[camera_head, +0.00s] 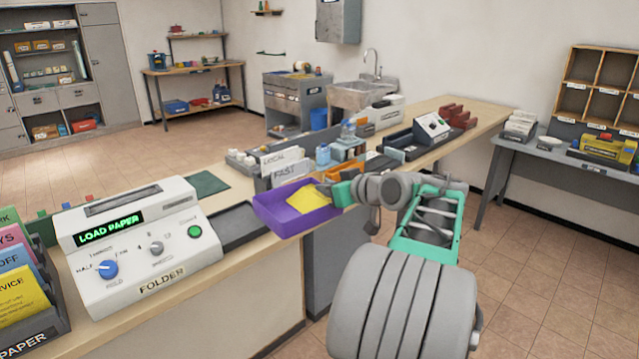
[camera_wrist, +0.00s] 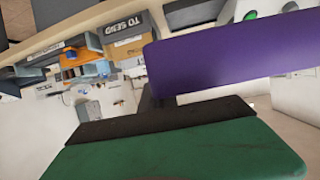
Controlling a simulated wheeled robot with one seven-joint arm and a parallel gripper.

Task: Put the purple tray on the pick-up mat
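The purple tray (camera_head: 285,222) is at the counter's front edge in the camera_head view, partly overhanging it, with a yellow sheet (camera_head: 303,199) inside. My gripper (camera_head: 338,192) is at the tray's right end and appears shut on its wall. In the camera_wrist view, the purple tray (camera_wrist: 235,55) fills the upper right, above a green finger with a dark pad (camera_wrist: 165,120). The other finger is not clear there. A flat dark green mat (camera_head: 207,184), which looks like the pick-up mat, lies bare on the counter, left of the tray and behind the folder machine.
The folder machine (camera_head: 140,245) and its dark output tray (camera_head: 240,228) stand left of the purple tray. Sorting boxes labelled LOCAL and FAST (camera_head: 284,168) stand just behind it. Colored paper folders (camera_head: 18,270) are at the far left.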

